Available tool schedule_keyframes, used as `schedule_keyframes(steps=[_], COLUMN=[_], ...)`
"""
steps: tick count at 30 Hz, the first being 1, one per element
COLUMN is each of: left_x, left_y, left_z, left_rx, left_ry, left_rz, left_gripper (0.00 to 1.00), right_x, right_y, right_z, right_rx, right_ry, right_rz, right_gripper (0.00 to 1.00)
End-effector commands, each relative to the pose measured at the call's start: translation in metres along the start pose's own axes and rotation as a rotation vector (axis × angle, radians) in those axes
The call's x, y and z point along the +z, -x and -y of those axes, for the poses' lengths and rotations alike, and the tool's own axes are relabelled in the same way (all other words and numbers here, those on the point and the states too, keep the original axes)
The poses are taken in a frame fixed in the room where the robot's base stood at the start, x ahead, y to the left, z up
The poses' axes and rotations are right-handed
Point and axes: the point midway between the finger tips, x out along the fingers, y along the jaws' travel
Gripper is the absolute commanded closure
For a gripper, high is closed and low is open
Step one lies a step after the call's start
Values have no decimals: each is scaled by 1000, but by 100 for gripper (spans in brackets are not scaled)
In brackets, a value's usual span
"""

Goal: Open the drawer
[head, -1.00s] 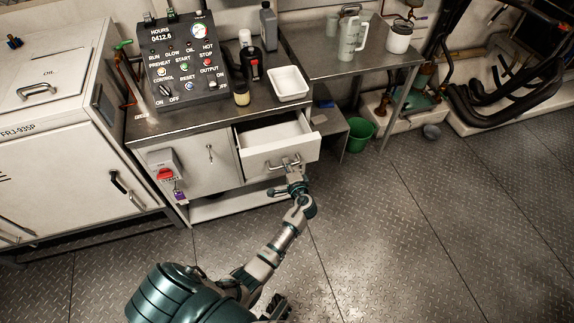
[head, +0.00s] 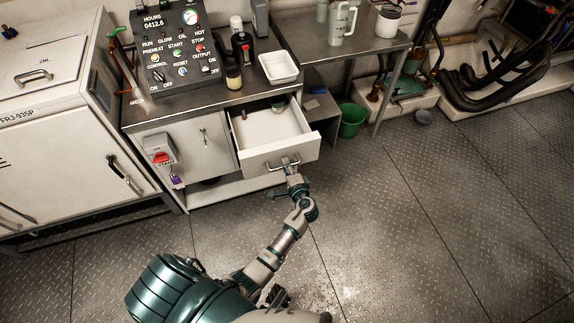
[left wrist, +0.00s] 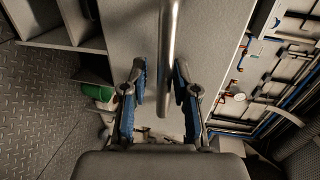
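The white drawer (head: 283,152) under the steel counter stands pulled well out, and its inside shows in the head view. Its metal bar handle (head: 270,166) is on the front panel. My left gripper (head: 291,172) is at this handle, just in front of the panel. In the left wrist view the handle bar (left wrist: 169,50) runs between the two blue-padded fingers of the left gripper (left wrist: 159,80). The bar lies close to the right finger, with a gap to the left one, so the fingers look open around it. I cannot make out my right gripper.
A control box (head: 170,45), a white tray (head: 279,68) and a small jar (head: 233,78) stand on the counter (head: 205,103). A closed cabinet door (head: 195,150) is left of the drawer. A green bucket (head: 352,119) stands at right. The floor (head: 400,230) in front is clear.

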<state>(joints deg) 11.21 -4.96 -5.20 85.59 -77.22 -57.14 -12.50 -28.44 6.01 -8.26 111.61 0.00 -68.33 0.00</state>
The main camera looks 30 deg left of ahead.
Motion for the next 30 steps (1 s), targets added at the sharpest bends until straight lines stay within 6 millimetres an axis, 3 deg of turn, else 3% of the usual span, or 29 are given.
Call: schedule_keyframes(steps=[11,14,24,30], left_x=[0,-2,-3,-3], left_y=[4,17,91,116], left_z=[2,2,0,0], left_rx=[-4,-2,-2,-4], left_ry=[4,3,0,0], left_rz=[-4,-4,-4,-3], left_gripper=[61,61,61,61], right_x=[4,4,2,2], right_y=[2,2,1,1], right_z=[-2,-2,-2,-2], right_rx=[5,4,3,3], right_ry=[2,2,2,1], right_rz=[3,2,1,2], right_gripper=[33,33,33,33])
